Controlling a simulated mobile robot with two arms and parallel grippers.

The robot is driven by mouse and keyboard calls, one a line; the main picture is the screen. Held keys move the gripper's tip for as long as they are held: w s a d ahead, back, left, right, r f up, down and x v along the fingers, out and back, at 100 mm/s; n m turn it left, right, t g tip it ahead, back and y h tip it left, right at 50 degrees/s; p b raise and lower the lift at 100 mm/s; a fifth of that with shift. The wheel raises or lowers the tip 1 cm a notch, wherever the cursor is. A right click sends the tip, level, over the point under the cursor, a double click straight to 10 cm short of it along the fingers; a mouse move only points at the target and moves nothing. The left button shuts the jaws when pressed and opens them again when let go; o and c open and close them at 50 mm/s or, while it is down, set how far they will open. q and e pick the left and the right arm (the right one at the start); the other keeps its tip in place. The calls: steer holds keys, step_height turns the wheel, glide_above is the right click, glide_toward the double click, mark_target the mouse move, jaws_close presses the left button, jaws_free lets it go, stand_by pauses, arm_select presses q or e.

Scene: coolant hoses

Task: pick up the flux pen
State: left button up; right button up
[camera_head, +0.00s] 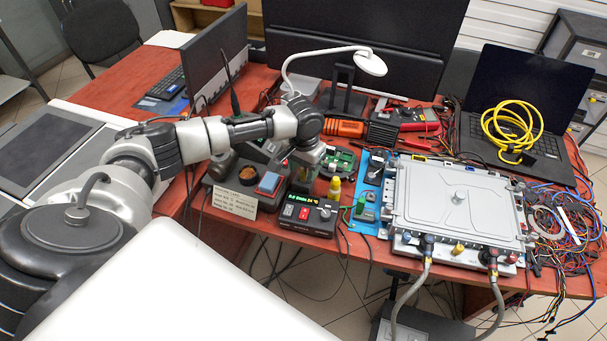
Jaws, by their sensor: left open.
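My left arm reaches in from the left over the red workbench (365,238). My left gripper (303,182) points down and is open above the soldering gear near the bench's front edge. I cannot pick out the flux pen for certain. A small yellow-topped item (334,187) stands just right of the gripper, apart from it. My right gripper is not in view.
A black control box (308,214) with a lit display and a label card (235,203) are at the front edge. A large grey cold plate (460,205) with hoses fills the right. Tangled wires (570,235), a laptop (525,100) and a white lamp (370,63) stand around.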

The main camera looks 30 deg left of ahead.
arm_select(q)
steer(key=shift+f, duration=0.95)
steer(key=shift+c, duration=0.3)
jaws_close()
steer(key=shift+r, duration=0.15)
step_height(320, 180, up, 10)
steer(key=shift+f, duration=0.1)
